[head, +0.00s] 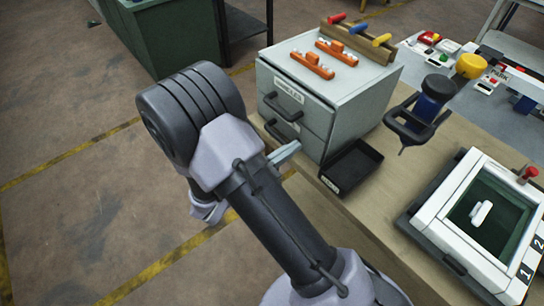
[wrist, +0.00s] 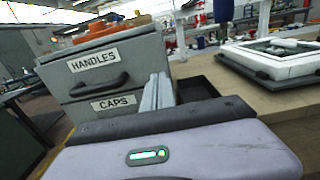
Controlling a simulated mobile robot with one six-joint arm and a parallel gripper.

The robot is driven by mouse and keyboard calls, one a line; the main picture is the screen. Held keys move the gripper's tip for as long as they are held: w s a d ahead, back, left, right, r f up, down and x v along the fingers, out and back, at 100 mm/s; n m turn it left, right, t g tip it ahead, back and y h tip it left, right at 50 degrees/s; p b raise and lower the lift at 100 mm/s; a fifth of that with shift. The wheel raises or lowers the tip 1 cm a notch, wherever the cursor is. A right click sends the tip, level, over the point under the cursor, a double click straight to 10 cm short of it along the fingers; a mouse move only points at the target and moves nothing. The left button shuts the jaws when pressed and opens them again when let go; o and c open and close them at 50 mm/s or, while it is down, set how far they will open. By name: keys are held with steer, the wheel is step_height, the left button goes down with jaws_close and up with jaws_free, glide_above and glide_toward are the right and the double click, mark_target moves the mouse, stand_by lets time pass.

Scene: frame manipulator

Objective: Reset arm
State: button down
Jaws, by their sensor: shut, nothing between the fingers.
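My gripper (head: 285,153) points toward the front of the grey drawer cabinet (head: 345,85), near its lower drawer. Its fingers are pressed together and hold nothing. In the wrist view the closed fingers (wrist: 157,92) rise in front of the cabinet's right side; I cannot tell whether they touch it. My arm is folded in the middle of the head view.
Orange handles (head: 311,65) lie on the cabinet beside a wooden rack (head: 352,42). A black tray (head: 352,166) sits right of the cabinet on the wooden table (head: 400,187). A white frame fixture (head: 440,210) stands further right. Open floor (head: 70,190) lies left.

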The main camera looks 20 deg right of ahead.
steer(key=v, duration=0.4)
steer(key=s+d+r+m+g+y+b, duration=0.1)
steer(key=s+d+r+m+g+y, duration=0.1)
steer(key=s+m+g+y, duration=0.35)
steer(key=s+d+r+m+g+y+b, duration=0.1)
steer(key=s+d+r+m+g+y, duration=0.15)
steer(key=s+m, duration=0.6)
steer(key=a+r+m+t+y, duration=0.3)
steer(key=a+m+y, duration=0.2)
steer(key=a+m, duration=0.1)
steer(key=s+a+r+m+t+y+b, duration=0.1)
steer(key=a+r+m+t+y, duration=0.3)
steer(key=a+m+y, duration=0.1)
steer(key=shift+s+a+r+m+t+y, duration=0.3)
steer(key=shift+a+m+y, duration=0.15)
steer(key=shift+m, duration=0.25)
